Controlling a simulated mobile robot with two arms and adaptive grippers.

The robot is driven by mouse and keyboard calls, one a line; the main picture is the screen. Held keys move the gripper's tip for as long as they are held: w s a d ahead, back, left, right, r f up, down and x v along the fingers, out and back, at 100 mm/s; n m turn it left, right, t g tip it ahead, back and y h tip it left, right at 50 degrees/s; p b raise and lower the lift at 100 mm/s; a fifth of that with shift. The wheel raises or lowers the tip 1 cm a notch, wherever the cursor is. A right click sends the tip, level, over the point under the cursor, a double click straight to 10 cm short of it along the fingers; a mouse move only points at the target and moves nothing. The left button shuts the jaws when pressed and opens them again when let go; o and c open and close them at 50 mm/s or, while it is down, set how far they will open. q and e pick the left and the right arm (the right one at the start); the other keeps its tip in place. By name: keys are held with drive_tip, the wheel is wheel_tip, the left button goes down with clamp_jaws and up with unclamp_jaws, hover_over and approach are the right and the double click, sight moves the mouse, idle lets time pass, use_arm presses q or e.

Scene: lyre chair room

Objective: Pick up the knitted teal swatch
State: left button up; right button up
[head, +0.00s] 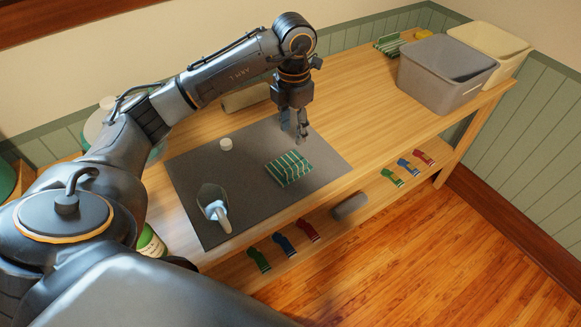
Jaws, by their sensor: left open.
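A green-teal swatch (289,168) with pale stripes lies on the dark grey mat (258,200) on the wooden bench. My left gripper (301,135) points down with its fingers apart and empty, above the far part of the mat. It is just beyond the swatch, and a gap shows between them. A similar green striped cloth (388,45) lies at the far end of the bench. The right gripper is not in view.
A grey bin (440,78) and a cream bin (497,45) stand at the far right. Small coloured items, including a red one (309,229), lie on the lower shelf.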

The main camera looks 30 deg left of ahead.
use_arm(q)
drive_tip(key=p, duration=0.1)
hover_over(296, 165)
drive_tip(key=s, duration=0.1)
wheel_tip(296, 165, down, 8)
drive_tip(key=shift+a+f, duration=0.1)
drive_tip(key=shift+a, duration=0.05)
drive_tip(key=shift+w+f+p, duration=0.15)
drive_tip(key=shift+f+p, duration=0.3)
drive_tip(key=f, duration=0.2)
drive_tip(key=f+p, duration=0.1)
drive_tip(key=shift+w+f, duration=0.3)
drive_tip(key=shift+f, duration=0.45)
drive_tip(key=shift+c, duration=0.5)
clamp_jaws()
